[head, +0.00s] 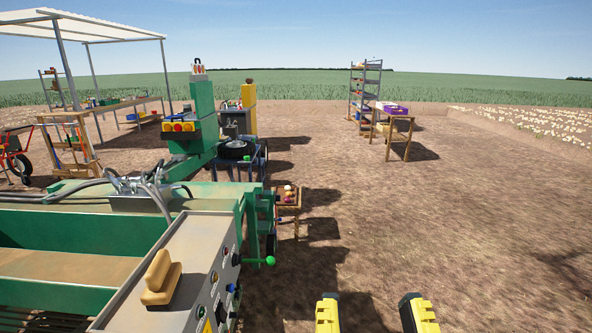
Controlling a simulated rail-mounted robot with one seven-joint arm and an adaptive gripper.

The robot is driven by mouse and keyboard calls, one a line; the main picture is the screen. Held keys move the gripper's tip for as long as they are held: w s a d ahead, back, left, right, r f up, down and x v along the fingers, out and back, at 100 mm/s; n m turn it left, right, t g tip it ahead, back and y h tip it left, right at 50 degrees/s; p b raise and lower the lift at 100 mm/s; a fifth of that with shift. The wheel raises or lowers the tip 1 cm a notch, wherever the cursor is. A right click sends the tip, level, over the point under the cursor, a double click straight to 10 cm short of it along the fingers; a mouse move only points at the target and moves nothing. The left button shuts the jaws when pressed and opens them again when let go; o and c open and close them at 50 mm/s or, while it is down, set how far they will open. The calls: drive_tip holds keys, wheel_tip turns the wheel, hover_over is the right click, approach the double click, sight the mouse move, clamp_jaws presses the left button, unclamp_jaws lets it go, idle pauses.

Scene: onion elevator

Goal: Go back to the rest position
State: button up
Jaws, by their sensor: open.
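My gripper (372,312) shows at the bottom edge of the head view, right of centre. Its two yellow and black fingertips stand well apart, with bare ground showing between them. It is open and empty. The rest of the gripper and the arm are out of the picture.
A green machine (60,228) fills the lower left, with a control panel (190,270) carrying a tan block (161,278). A small wooden stand (289,206) with onions is beside it. A shelf rack (364,95) and table (393,120) stand farther back. The dirt ground (450,220) at right is clear.

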wheel_tip(320, 180, up, 35)
drive_tip(key=p, duration=3.2)
wheel_tip(320, 180, down, 63)
drive_tip(key=b, duration=6.3)
drive_tip(key=shift+w+f, duration=0.1)
drive_tip(key=shift+f, duration=0.05)
